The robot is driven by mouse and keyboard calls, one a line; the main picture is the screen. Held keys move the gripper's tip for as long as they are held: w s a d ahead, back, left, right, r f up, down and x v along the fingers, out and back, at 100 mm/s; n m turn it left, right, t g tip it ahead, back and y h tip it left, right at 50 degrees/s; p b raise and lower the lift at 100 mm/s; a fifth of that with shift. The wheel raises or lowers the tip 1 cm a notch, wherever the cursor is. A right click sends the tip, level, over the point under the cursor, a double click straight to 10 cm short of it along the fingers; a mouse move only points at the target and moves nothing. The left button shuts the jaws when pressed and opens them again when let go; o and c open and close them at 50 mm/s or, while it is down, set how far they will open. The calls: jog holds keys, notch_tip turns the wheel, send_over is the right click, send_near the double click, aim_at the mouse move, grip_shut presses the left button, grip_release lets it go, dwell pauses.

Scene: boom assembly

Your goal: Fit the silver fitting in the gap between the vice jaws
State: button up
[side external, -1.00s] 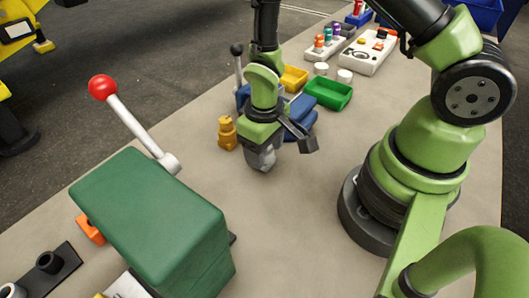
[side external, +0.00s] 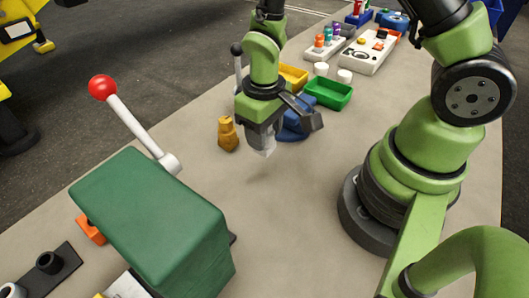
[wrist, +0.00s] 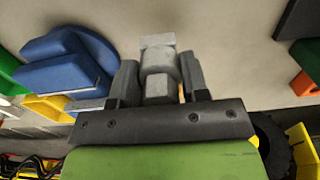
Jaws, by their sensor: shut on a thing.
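The silver fitting (wrist: 157,58) is between the two fingers of my gripper (wrist: 158,80) in the wrist view, its light end sticking out past the fingertips. In the side view my gripper (side external: 260,135) is shut on it, and the fitting's pale tip (side external: 267,146) points down above the table. The blue vice (side external: 296,122) stands just behind and to the right of my gripper, partly hidden by it. In the wrist view the blue vice (wrist: 62,62) is at the left, apart from the fitting. The gap between its jaws is not clearly seen.
A brass-coloured fitting (side external: 228,134) stands left of my gripper. Green (side external: 328,93) and yellow (side external: 293,77) trays lie behind. A large green block-like machine (side external: 150,220) with a red-knobbed lever (side external: 103,88) fills the left front. The middle of the table is clear.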

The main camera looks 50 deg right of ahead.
jog(key=shift+r, duration=0.35)
notch_tip(320, 180, up, 14)
jog(key=w+d+f, duration=0.1)
jog(key=w+d, duration=0.1)
jog(key=d, duration=0.5)
jog(key=w+d, duration=0.3)
jog(key=d, duration=0.4)
jog(key=shift+s+a+f, duration=0.1)
jog(key=shift+a+f, duration=0.05)
jog(key=shift+f, duration=2.25)
jog(key=shift+a+f, duration=0.1)
jog(key=shift+f, duration=2.3)
jog(key=shift+f, duration=1.1)
jog(key=shift+f, duration=0.6)
jog(key=o, duration=1)
